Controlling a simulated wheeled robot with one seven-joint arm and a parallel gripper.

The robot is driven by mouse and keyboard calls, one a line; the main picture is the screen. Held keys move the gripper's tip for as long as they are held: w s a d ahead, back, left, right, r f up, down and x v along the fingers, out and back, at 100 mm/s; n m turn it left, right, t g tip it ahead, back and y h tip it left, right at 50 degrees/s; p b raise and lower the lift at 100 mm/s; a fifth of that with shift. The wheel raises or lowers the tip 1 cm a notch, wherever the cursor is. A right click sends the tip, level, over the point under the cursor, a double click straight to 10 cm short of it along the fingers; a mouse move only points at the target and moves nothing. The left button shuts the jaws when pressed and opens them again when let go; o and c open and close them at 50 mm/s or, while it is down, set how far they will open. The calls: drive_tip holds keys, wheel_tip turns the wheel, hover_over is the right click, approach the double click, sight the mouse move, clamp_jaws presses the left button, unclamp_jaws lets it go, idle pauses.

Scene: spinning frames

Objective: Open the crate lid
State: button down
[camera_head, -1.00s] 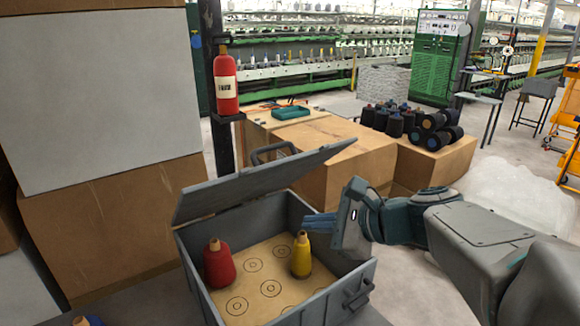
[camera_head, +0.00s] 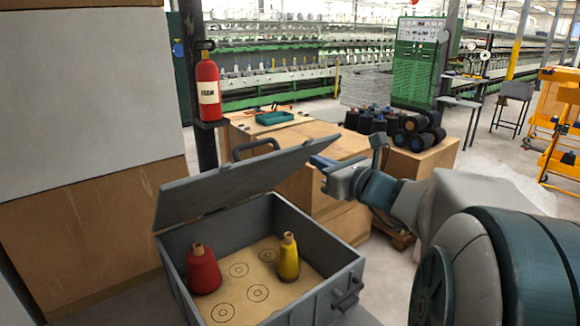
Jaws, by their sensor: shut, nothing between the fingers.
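The grey crate (camera_head: 318,291) stands in the lower middle of the head view. Its lid (camera_head: 222,186) is raised and tilted, hinged along the back left side, with a dark handle (camera_head: 256,146) on its outer face. A red cone (camera_head: 202,271) and a yellow cone (camera_head: 289,260) stand upright on the tan floor of the crate, which has printed circles. My gripper (camera_head: 318,163) is shut and empty, just right of the lid's raised right end. I cannot tell whether its tips touch the lid.
Cardboard boxes (camera_head: 325,205) stand behind the crate, with dark yarn cones (camera_head: 395,122) on one. A fire extinguisher (camera_head: 208,88) hangs on a dark post. A large box stack (camera_head: 90,215) is at the left.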

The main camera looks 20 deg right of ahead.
sight(308, 143)
drive_tip(key=shift+w+a+r+p, duration=0.3)
drive_tip(key=shift+w+r+p, duration=0.05)
drive_tip(key=shift+w+r, duration=0.45)
drive_tip(key=shift+w+a+r+p, duration=0.25)
drive_tip(key=shift+w+r+p, duration=0.1)
drive_tip(key=shift+w+r, duration=0.4)
drive_tip(key=shift+w+f, duration=0.1)
